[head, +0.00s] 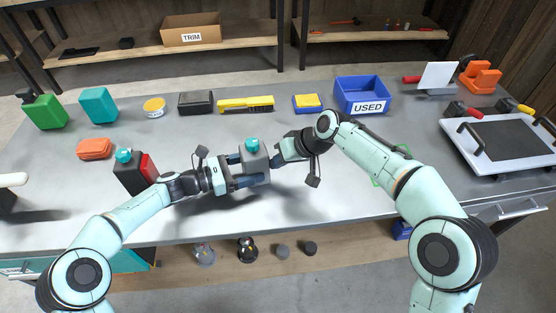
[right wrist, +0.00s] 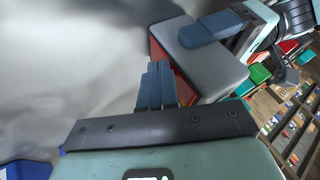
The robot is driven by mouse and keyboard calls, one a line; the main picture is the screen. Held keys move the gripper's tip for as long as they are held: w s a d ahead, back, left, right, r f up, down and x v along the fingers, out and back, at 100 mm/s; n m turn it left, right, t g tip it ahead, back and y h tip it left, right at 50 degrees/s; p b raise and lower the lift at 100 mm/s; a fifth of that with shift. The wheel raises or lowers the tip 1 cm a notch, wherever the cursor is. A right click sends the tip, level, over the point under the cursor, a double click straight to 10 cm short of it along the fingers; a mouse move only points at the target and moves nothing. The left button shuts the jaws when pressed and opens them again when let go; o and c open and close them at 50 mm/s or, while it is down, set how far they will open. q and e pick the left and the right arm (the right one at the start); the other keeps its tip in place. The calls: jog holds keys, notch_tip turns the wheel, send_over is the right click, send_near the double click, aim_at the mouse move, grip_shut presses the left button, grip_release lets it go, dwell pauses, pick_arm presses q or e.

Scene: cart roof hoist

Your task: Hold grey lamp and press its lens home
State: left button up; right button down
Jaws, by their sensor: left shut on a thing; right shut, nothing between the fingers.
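The grey lamp (head: 257,162), a boxy body with a teal knob on top, is held above the table in the head view. My left gripper (head: 256,174) is shut on it from the left. In the right wrist view the grey lamp (right wrist: 212,66) shows a red lens (right wrist: 178,68) on one face, with a blue left finger across its grey side. My right gripper (head: 278,158) is shut and empty, its fingertips (right wrist: 155,75) close to the red lens. I cannot tell whether they touch it or how deep the lens sits.
A black lamp (head: 128,176) with a red face stands left of my left wrist. Along the back are green and teal boxes, a yellow tool and a blue USED bin (head: 362,94). A tray (head: 500,143) lies at right. Front middle table is clear.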

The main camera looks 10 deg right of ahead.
jog(key=d, duration=0.3)
jog(key=shift+w+d, duration=0.2)
jog(key=shift+w, duration=0.15)
jog(key=v, duration=1)
